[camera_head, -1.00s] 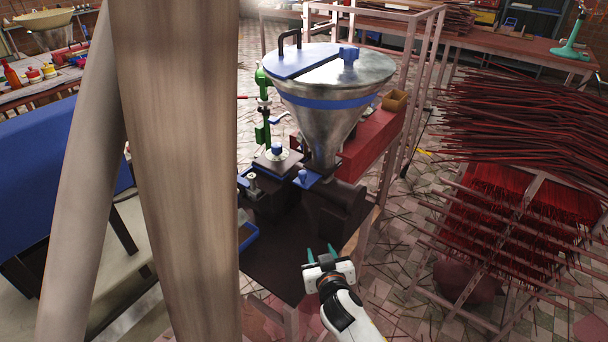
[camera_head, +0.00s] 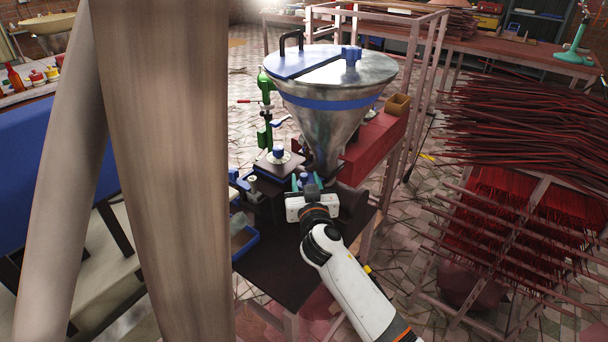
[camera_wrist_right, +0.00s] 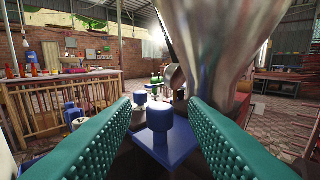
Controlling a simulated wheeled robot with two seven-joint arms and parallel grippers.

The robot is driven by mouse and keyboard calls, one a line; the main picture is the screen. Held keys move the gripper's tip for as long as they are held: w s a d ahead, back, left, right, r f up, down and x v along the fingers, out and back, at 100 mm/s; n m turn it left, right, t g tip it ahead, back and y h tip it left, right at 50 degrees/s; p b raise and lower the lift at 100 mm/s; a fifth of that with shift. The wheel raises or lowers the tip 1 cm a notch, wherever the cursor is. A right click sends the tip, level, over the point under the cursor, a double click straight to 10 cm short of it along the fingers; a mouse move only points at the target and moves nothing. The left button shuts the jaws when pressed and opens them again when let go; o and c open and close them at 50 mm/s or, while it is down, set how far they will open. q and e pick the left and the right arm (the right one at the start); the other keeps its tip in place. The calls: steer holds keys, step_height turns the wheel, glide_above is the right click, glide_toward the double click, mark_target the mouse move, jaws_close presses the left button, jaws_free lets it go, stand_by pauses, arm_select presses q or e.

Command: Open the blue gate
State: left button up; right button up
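The blue gate is a flat blue plate (camera_wrist_right: 172,148) with an upright blue knob (camera_wrist_right: 159,117), under the steel hopper (camera_head: 335,115). In the right wrist view the knob stands between the two green ribbed fingers of my right gripper (camera_wrist_right: 160,106). A gap shows on each side of it, and the fingers are open. In the head view my right gripper (camera_head: 309,183) is at the base of the hopper and hides most of the gate. My left gripper is not in view.
A dark table (camera_head: 275,272) carries the extruder, with a blue tray (camera_head: 243,242) at its left. A green hand press (camera_head: 265,110) stands behind. A wooden post (camera_head: 160,170) blocks the left. A rack of red incense sticks (camera_head: 530,200) stands right.

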mark_target(310, 176)
steer(key=shift+w+a, duration=0.2)
steer(key=shift+w, duration=1.2)
jaws_close()
